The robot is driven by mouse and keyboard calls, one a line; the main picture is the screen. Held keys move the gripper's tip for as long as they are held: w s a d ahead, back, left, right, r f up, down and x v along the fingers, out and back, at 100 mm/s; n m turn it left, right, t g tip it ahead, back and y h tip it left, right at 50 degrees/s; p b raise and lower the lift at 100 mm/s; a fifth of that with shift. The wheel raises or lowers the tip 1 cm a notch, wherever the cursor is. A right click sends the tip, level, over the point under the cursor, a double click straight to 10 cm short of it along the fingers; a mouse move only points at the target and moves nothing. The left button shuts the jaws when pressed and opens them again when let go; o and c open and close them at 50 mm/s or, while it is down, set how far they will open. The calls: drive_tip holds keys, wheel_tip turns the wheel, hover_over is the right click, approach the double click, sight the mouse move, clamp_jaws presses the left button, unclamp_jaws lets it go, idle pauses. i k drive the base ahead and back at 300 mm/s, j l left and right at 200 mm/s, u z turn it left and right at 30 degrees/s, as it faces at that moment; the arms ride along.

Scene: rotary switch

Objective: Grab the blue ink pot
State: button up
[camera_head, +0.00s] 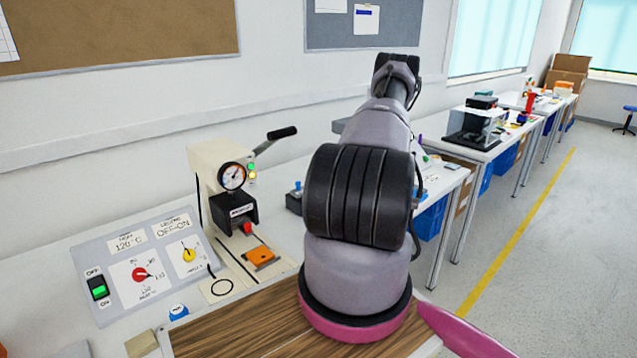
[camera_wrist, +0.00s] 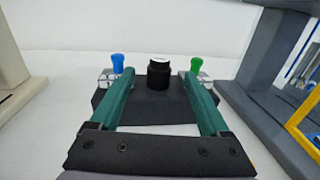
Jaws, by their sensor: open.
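A small round blue item with a white label (camera_head: 178,312) sits at the front left in the head view, below the control panel; it may be the blue ink pot, but I cannot tell for sure. In the wrist view, a blue-topped piece (camera_wrist: 117,63) stands just beyond and left of my left fingertip. My gripper (camera_wrist: 159,77) is open, with its two teal fingers apart and nothing clasped. A black cylinder with a white top (camera_wrist: 159,72) appears between and beyond the fingertips. In the head view my arm hides the gripper.
A green-topped piece (camera_wrist: 197,64) stands beyond the right fingertip. A dark grey frame (camera_wrist: 262,60) rises close on the right. In the head view, a lever press (camera_head: 212,180) and a switch panel (camera_head: 140,262) stand left of my arm.

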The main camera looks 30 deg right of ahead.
sight(178, 312)
drive_tip(key=k, duration=1)
